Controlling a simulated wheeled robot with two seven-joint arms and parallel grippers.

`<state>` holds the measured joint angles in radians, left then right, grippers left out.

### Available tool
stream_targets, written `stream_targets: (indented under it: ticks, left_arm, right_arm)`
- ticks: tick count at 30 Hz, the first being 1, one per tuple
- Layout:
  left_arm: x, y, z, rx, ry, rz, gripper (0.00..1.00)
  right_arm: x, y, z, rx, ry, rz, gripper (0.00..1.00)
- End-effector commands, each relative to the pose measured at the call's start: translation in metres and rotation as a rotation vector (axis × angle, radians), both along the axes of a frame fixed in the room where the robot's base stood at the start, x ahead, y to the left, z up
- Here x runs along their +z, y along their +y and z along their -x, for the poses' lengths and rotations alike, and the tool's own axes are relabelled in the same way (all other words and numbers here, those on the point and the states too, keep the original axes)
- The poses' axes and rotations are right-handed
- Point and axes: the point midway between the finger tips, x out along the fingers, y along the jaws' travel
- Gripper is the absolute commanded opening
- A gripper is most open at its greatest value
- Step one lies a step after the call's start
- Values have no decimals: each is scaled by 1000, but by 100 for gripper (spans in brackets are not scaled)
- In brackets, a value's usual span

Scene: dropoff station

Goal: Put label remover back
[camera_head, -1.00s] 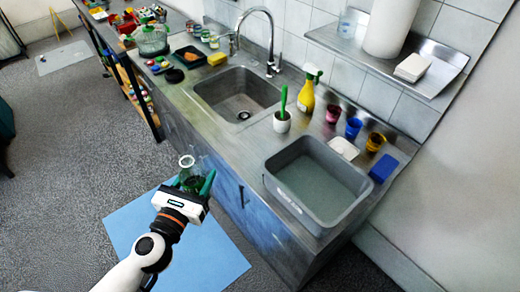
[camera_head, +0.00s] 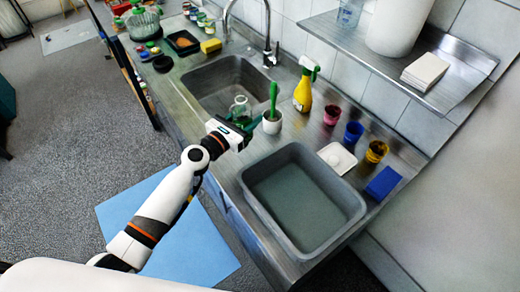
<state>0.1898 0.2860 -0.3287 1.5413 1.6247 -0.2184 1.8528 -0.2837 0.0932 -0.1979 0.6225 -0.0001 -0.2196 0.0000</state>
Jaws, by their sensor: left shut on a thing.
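My left gripper (camera_head: 243,130), with green fingers, is shut on a small clear glass vessel (camera_head: 240,105). It holds the vessel at the counter's front edge, between the sink and the grey basin. The gripper hides the vessel's lower part. A yellow spray bottle (camera_head: 303,92) with a green and white head stands on the counter behind. A white pot (camera_head: 272,123) holding a green-handled tool (camera_head: 273,95) stands just right of the gripper. I cannot tell from any marking which thing is the label remover. My right gripper is not in view.
The sink (camera_head: 226,83) lies left of the grey basin (camera_head: 334,238). Pink (camera_head: 332,114), blue (camera_head: 353,131) and yellow (camera_head: 376,151) cups, a white dish (camera_head: 337,158) and a blue block (camera_head: 383,182) line the back right. A metal shelf (camera_head: 455,88) overhangs the right side.

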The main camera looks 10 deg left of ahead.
Motion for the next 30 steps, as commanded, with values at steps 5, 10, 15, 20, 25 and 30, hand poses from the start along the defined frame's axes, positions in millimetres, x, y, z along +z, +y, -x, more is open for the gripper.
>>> stream_targets:
  ticks: [5, 10, 15, 20, 25, 30]
  left_arm:
    - [-19, -6, -2, -4, 0, 2, 21]
    - [-51, -7, -1, -3, 2, 6, 21]
    - [-67, -6, -1, -4, 0, 4, 21]
    - [-87, -6, -1, -3, 2, 5, 21]
    - [-103, -6, -1, -4, 0, 4, 21]
    - [-103, -6, -1, -4, -3, 2, 21]
  right_arm:
    - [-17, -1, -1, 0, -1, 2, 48]
    - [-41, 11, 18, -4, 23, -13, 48]
    - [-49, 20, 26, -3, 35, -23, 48]
    - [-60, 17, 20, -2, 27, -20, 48]
    - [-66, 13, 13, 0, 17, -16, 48]
    - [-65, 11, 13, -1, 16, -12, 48]
